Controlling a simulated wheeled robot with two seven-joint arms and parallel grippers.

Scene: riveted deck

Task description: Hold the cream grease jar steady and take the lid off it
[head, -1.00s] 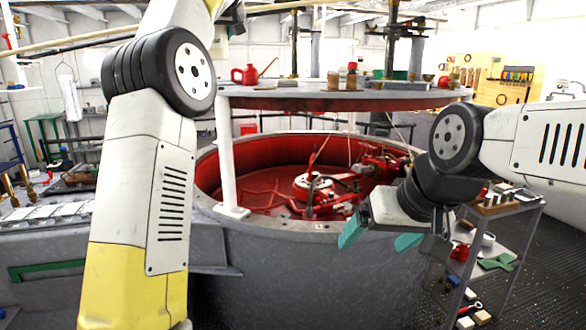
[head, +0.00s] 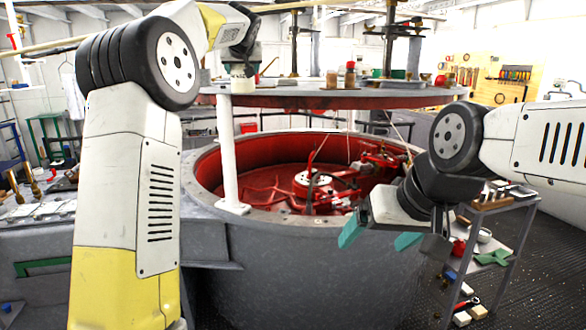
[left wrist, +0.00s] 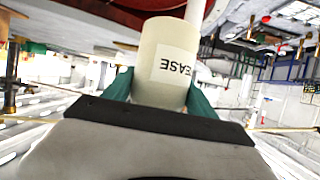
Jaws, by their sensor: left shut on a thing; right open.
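The cream grease jar (left wrist: 162,48) fills the upper middle of the left wrist view. Part of its label shows the letters "EASE" upside down. My left gripper (left wrist: 160,98) is shut on it, with a teal finger on each side. In the head view, a pale end of the jar (head: 243,85) shows below the left gripper, by the raised round shelf. I cannot make out the lid. My right gripper (head: 379,239) is open and empty in front of the vat wall, with its teal fingertips apart, far from the jar.
The raised round shelf (head: 310,96) carries small jars and other items. A white post (head: 229,155) supports it at the left. Below is a large grey vat (head: 310,255) with red machinery inside. A cart (head: 490,235) with tools stands at the right.

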